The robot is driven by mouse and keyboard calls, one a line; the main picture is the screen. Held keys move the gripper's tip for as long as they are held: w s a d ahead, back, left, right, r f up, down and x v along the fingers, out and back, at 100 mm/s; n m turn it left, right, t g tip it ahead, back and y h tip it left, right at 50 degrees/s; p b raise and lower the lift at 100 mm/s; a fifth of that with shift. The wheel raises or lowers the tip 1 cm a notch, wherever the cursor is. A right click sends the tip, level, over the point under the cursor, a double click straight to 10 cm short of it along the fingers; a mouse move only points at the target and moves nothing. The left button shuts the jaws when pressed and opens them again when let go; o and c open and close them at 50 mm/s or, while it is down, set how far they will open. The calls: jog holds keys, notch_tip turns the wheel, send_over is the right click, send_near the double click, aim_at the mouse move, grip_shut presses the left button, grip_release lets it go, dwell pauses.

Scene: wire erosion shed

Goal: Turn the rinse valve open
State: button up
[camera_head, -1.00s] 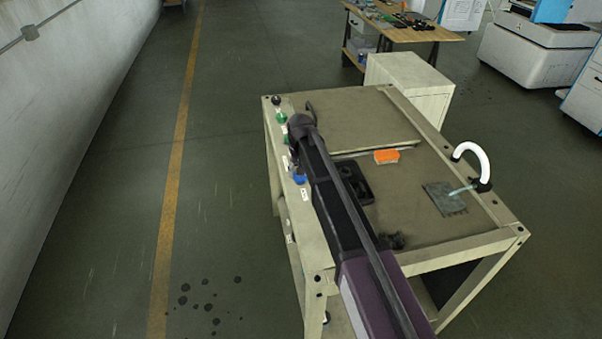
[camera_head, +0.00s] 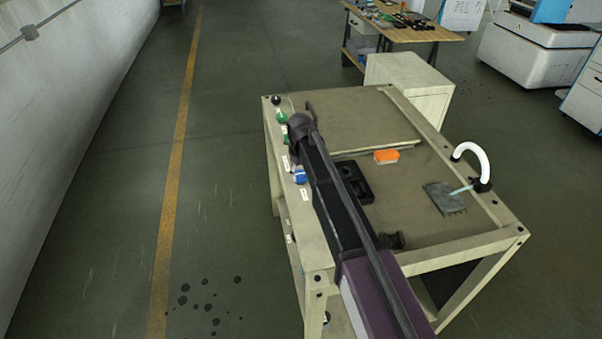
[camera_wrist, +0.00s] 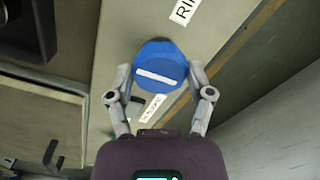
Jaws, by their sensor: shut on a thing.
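The rinse valve is a blue knob (camera_wrist: 160,66) with a white bar across its face, in the middle of the wrist view. A white label (camera_wrist: 184,10) beginning "RIN" is beside it. The bar lies nearly crosswise in that view, slightly tilted. My gripper (camera_wrist: 161,74) has one grey finger on each side of the knob and is shut on it. In the head view the blue knob (camera_head: 300,174) shows at the bench's left edge, partly hidden by my arm. My gripper is mostly hidden there.
The bench (camera_head: 375,117) carries a black tray (camera_head: 364,190), an orange block (camera_head: 386,156), a grey plate (camera_head: 444,197) and a white curved spout (camera_head: 475,152). A green knob (camera_head: 282,118) and a black knob (camera_head: 276,100) line the same left edge. Floor left of the bench is clear.

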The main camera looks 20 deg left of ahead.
jog(key=shift+d, duration=0.1)
jog(key=o, duration=1.1)
